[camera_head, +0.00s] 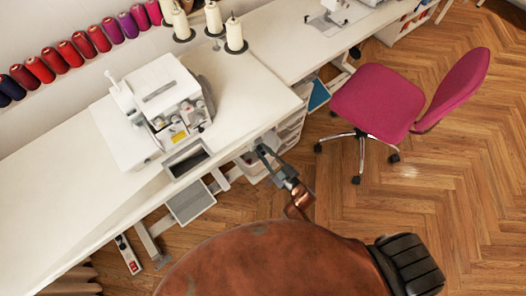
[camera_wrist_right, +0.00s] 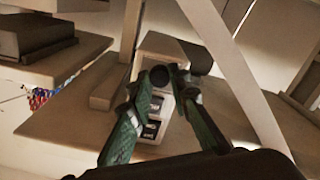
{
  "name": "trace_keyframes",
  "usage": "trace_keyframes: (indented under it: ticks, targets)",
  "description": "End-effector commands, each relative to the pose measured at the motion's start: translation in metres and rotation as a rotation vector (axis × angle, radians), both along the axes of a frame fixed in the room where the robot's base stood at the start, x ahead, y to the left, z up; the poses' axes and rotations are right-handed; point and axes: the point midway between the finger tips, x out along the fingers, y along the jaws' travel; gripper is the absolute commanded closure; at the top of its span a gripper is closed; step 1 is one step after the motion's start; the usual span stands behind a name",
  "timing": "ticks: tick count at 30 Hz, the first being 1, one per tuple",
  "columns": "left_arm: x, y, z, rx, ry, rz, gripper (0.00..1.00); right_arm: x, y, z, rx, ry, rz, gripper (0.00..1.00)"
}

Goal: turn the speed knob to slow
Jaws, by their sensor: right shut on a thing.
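My right gripper (camera_head: 266,147) reaches up to the front edge of the table, just right of the white sewing machine (camera_head: 168,98). In the right wrist view its two green-and-dark fingers (camera_wrist_right: 158,82) are closed in on a small dark round knob (camera_wrist_right: 160,75) at the fingertips. The knob is on a pale box (camera_wrist_right: 158,48) with dark panels under the table. I cannot read any speed marking. In the head view the knob is hidden. My left gripper is not in view.
A white table (camera_head: 248,92) carries thread cones (camera_head: 234,36) at the back. White drawers (camera_head: 290,132) stand below it. A pink chair (camera_head: 378,104) is to the right. A small box with a red switch (camera_head: 128,254) is low at left. Wooden floor (camera_head: 440,190) is open at right.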

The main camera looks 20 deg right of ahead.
Motion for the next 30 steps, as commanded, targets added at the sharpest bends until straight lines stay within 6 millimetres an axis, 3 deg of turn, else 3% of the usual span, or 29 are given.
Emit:
trace_keyframes:
  ticks: [12,13,19,30]
  targets:
    - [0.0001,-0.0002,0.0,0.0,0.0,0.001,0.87,-0.0012,0.0,-0.0019,-0.006,0.002,0.0,1.0]
    - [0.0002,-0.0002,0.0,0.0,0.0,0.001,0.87,-0.0012,0.0,-0.0019,-0.006,0.002,0.0,0.81]
    - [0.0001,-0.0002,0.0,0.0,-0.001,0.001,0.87,-0.0006,0.0003,-0.0012,-0.005,0.0,0.001,0.67]
    - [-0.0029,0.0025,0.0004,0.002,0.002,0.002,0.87,-0.0041,-0.0013,-0.0009,-0.005,0.0,0.0,0.65]
